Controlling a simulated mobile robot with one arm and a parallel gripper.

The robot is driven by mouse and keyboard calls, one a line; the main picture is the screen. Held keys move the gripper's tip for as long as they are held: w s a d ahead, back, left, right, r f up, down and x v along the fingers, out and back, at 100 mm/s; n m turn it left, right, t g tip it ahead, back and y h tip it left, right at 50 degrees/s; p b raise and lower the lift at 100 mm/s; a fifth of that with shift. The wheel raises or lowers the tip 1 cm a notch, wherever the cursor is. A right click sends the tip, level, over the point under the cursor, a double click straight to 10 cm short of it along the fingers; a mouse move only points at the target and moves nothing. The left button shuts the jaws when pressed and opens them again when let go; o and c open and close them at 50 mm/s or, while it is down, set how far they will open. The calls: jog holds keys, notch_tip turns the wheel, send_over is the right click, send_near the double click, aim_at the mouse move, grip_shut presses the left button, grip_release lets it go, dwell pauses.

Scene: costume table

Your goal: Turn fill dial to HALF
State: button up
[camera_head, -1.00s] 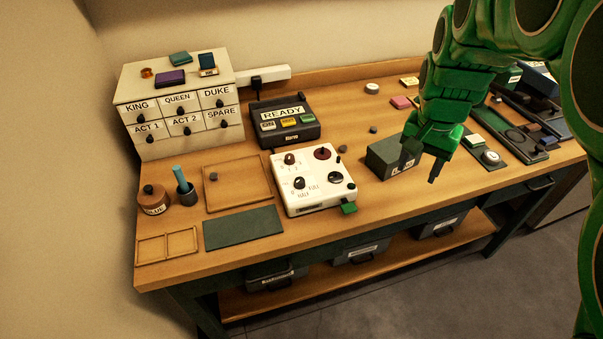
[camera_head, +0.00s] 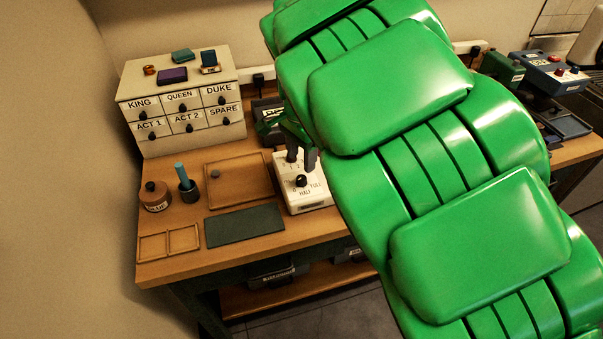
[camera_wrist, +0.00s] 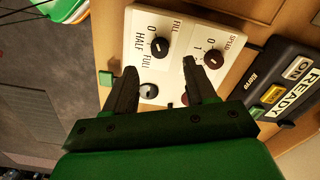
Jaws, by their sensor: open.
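The fill dial (camera_head: 302,181) is a black knob on the white control box (camera_head: 316,196). In the wrist view the fill dial (camera_wrist: 159,46) has the marks 0, HALF and FULL beside it. Its pointer is too small to read surely. My gripper (camera_head: 301,160) is over the box, fingers pointing down. In the wrist view my gripper (camera_wrist: 158,65) is open and empty. Its fingers are spread to either side of the fill dial in the picture, with no contact visible. The right fingertip appears close to the dark red speed dial (camera_wrist: 214,58).
The black READY unit (camera_wrist: 284,88) stands beside the box, partly hidden by my arm in the head view. A wooden tray (camera_head: 238,180), a dark mat (camera_head: 245,226) and a labelled drawer cabinet (camera_head: 180,105) are to the left.

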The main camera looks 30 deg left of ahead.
aim_at(302, 177)
notch_tip(302, 177, down, 7)
jog(key=shift+r, duration=0.15)
jog(key=shift+c, duration=0.3)
grip_shut()
jog(key=shift+n, duration=0.3)
jog(key=n, duration=1.1)
jog(key=shift+w, duration=0.1)
jog(key=shift+n, duration=0.3)
